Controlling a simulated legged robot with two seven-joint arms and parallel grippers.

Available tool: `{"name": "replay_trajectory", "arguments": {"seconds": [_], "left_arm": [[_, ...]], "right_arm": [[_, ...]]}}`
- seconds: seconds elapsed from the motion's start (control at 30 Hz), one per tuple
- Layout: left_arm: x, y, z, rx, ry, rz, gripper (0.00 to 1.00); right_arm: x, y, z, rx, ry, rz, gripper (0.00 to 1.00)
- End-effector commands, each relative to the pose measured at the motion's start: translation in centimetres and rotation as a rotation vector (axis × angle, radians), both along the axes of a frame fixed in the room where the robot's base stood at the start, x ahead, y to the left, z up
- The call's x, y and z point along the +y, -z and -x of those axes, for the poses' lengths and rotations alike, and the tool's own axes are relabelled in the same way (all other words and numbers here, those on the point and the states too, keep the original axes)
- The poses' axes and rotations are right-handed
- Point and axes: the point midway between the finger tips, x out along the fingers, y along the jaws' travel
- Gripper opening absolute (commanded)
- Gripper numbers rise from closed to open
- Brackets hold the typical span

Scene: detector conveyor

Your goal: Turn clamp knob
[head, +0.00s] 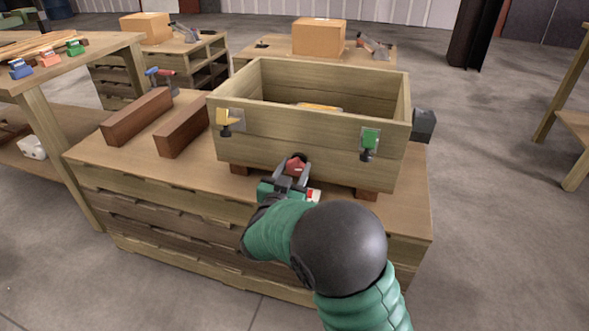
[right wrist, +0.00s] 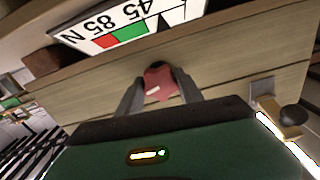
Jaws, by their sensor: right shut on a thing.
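A red clamp knob (head: 295,164) sits low at the middle of the wooden crate's front wall. My right gripper (head: 292,174) is shut on it, with one grey finger on each side. In the right wrist view the red knob (right wrist: 159,82) shows between the fingertips, against the wooden wall. A white scale panel (right wrist: 104,42) with red and green bands, a dark pointer and the marks 45, 85 and N shows there too. My left gripper is not seen.
The open wooden crate (head: 250,147) stands on blocks on a pallet-like bench (head: 120,170). Two brown beams (head: 138,117) lie left of it. A side table (head: 100,52) with small coloured clamps is at far left.

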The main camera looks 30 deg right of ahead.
Motion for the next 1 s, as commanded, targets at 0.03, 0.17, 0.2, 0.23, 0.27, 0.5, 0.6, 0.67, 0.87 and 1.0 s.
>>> {"name": "replay_trajectory", "arguments": {"seconds": [0.03, 0.17, 0.2, 0.23, 0.27, 0.5, 0.6, 0.67, 0.87, 1.0], "left_arm": [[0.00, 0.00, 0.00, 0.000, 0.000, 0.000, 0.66], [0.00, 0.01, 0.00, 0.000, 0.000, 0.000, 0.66], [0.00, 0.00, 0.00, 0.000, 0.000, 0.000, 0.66], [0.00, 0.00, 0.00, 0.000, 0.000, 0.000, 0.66], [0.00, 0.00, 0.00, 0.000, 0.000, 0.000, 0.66], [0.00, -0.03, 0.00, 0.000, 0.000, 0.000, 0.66], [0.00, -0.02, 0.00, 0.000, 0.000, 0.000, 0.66], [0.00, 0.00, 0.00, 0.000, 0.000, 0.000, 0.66], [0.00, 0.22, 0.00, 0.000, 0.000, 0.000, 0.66], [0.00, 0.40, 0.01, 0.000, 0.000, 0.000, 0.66]], "right_arm": [[0.05, 0.03, -0.01, 0.001, -0.001, -0.001, 0.13], [0.06, 0.04, -0.01, 0.001, -0.001, -0.001, 0.03], [0.06, 0.04, -0.01, -0.001, -0.001, -0.002, 0.03], [0.06, 0.04, -0.01, -0.002, -0.001, -0.003, 0.03], [0.07, 0.05, -0.02, -0.005, -0.001, -0.005, 0.03], [0.05, 0.06, 0.00, -0.063, -0.001, -0.055, 0.03], [0.06, 0.09, 0.02, -0.109, -0.001, -0.096, 0.03], [0.07, 0.11, 0.02, -0.140, -0.002, -0.122, 0.03], [0.07, 0.19, 0.04, -0.246, -0.002, -0.214, 0.03], [0.05, 0.20, 0.06, -0.309, -0.001, -0.268, 0.03]]}}
